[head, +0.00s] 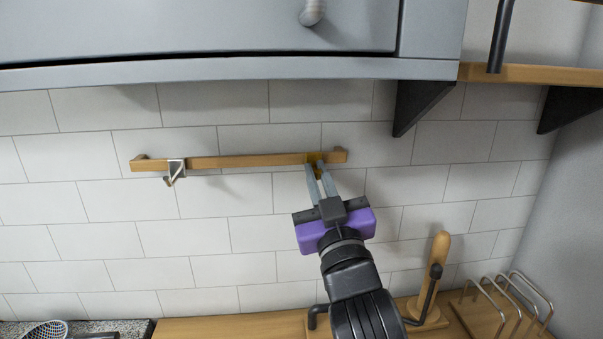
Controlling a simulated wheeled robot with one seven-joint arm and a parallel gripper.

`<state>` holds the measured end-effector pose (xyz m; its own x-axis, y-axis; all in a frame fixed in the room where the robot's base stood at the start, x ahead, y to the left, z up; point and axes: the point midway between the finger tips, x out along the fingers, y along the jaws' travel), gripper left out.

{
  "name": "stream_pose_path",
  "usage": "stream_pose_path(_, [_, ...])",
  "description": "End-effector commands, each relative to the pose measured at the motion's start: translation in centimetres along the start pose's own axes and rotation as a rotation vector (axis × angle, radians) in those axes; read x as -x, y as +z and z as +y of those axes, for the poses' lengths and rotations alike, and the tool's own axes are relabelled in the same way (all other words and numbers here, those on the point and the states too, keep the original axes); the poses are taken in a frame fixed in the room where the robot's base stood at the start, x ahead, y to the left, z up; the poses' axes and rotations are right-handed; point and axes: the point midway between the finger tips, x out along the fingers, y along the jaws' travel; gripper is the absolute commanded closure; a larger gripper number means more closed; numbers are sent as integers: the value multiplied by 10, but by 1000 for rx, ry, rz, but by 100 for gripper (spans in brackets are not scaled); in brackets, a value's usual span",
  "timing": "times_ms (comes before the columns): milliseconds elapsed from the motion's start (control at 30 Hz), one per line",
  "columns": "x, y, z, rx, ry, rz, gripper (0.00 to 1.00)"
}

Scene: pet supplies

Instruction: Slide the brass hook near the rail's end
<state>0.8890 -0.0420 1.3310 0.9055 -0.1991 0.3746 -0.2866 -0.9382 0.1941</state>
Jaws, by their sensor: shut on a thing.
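A wooden rail (245,160) is fixed across the white tiled wall. The brass hook (313,158) is on the rail close to its right end, and my gripper's fingers partly hide it. My gripper (317,172) reaches up from below with its narrow fingers shut on the brass hook. A silver hook (175,170) hangs near the rail's left end, well apart from my gripper.
A grey cabinet (200,35) overhangs the rail. A wooden shelf (530,76) on black brackets is at upper right. Below are a wooden counter (225,328), an upright wooden holder (437,262) and a wire rack (510,295).

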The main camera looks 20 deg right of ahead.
Motion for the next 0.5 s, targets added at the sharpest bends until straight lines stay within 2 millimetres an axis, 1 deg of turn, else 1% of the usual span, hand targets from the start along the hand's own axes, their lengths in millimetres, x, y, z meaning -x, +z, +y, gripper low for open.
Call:
stream_pose_path(100, [0, 1, 4, -1, 1, -1, 100])
stream_pose_path(333, [0, 1, 3, 0, 1, 0, 100])
stream_pose_path(367, [0, 1, 3, 0, 1, 0, 90])
stream_pose_path(400, [0, 1, 3, 0, 1, 0, 82])
stream_pose_path(467, [0, 1, 3, 0, 1, 0, 70])
stream_pose_path(500, [0, 0, 3, 0, 1, 0, 69])
